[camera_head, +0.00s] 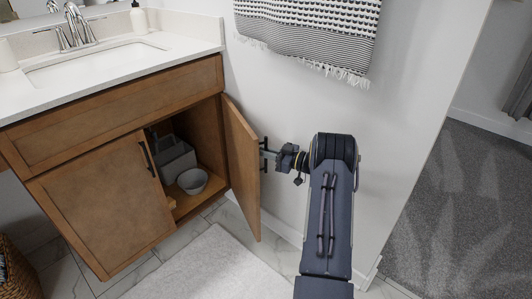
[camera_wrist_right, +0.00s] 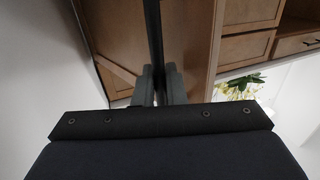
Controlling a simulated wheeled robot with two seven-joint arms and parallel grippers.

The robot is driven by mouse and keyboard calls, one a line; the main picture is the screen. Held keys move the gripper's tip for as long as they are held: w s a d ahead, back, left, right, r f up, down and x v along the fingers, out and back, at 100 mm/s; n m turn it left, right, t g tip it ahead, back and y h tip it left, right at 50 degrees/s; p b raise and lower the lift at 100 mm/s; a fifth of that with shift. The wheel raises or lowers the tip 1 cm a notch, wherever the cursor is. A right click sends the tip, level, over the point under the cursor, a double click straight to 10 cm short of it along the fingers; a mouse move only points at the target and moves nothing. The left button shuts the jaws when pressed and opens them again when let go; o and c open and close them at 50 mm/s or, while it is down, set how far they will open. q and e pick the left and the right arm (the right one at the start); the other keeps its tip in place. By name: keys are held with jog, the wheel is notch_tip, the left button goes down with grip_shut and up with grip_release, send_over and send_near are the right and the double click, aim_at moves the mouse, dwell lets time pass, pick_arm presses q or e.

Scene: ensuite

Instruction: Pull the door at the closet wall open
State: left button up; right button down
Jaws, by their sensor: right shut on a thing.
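The right-hand door (camera_head: 241,165) of the wooden sink cabinet stands swung wide open, showing the inside of the cabinet. My right gripper (camera_head: 267,155) is at the outer face of this door, shut on its dark bar handle. In the right wrist view the handle (camera_wrist_right: 154,35) runs upright between the two fingers (camera_wrist_right: 157,86), with the wooden door panel (camera_wrist_right: 190,40) behind it. The exact contact of the fingers is partly hidden. My left gripper is not in view.
The cabinet's left door (camera_head: 105,205) is shut. Inside stand a grey bowl (camera_head: 193,180) and a grey caddy (camera_head: 174,158). A white wall (camera_head: 285,110) is close to my right gripper, with a patterned towel (camera_head: 310,30) above. A pale rug (camera_head: 215,265) lies below.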

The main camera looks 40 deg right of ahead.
aim_at(265, 142)
jog(key=c, duration=1.6)
grip_release()
jog(key=shift+w, duration=0.1)
jog(key=shift+c, duration=0.2)
notch_tip(265, 142, up, 4)
jog(key=shift+a+r+p, duration=0.15)
jog(key=shift+p, duration=0.95)
jog(key=s+a+r+p, duration=0.4)
jog(key=s+a+r, duration=0.4)
jog(key=s+a, duration=0.1)
jog(key=shift+s+a+r, duration=0.4)
jog(key=shift+c, duration=0.2)
